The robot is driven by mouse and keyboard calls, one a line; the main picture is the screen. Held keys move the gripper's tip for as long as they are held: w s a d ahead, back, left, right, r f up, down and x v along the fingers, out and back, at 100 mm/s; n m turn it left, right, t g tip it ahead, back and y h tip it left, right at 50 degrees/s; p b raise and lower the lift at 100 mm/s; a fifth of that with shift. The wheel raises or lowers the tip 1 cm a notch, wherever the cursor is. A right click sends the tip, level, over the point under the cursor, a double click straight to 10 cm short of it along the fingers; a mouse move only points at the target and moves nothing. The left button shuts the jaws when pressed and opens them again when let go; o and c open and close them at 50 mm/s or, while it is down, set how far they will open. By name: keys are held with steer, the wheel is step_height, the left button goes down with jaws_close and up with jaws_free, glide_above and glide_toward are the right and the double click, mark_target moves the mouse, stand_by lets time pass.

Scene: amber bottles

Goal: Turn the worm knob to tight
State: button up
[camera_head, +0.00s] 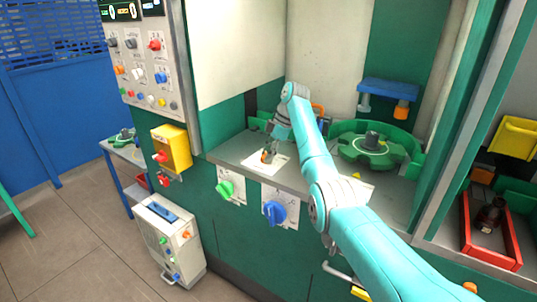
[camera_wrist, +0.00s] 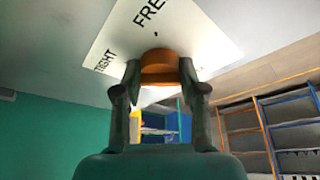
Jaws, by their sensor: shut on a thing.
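The worm knob is orange-brown and round; it shows in the wrist view (camera_wrist: 158,66) between my fingertips. A sliver of orange shows in the head view (camera_head: 265,157). It sits on a white card (camera_wrist: 205,38) printed TIGHT at the left and FREE at the top. In the head view the card (camera_head: 252,163) lies on the grey counter. My gripper (camera_wrist: 160,80) is shut on the knob, one finger on each side. It reaches down to the knob in the head view (camera_head: 269,152). The knob's pointer is not clear, so its setting cannot be told.
A green round fixture (camera_head: 350,150) with a dark hub stands on the counter to the right. A green knob (camera_head: 225,189) and a blue knob (camera_head: 274,212) are on the front panel below. A yellow box (camera_head: 176,145) juts out at the left. My arm crosses the counter.

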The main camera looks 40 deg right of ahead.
steer(key=shift+f+n, duration=0.1)
steer(key=shift+n, duration=0.3)
steer(key=o, duration=1.2)
steer(key=shift+c, duration=0.2)
steer(key=v, duration=0.7)
steer(key=shift+r, duration=0.25)
steer(key=shift+w+d, duration=0.1)
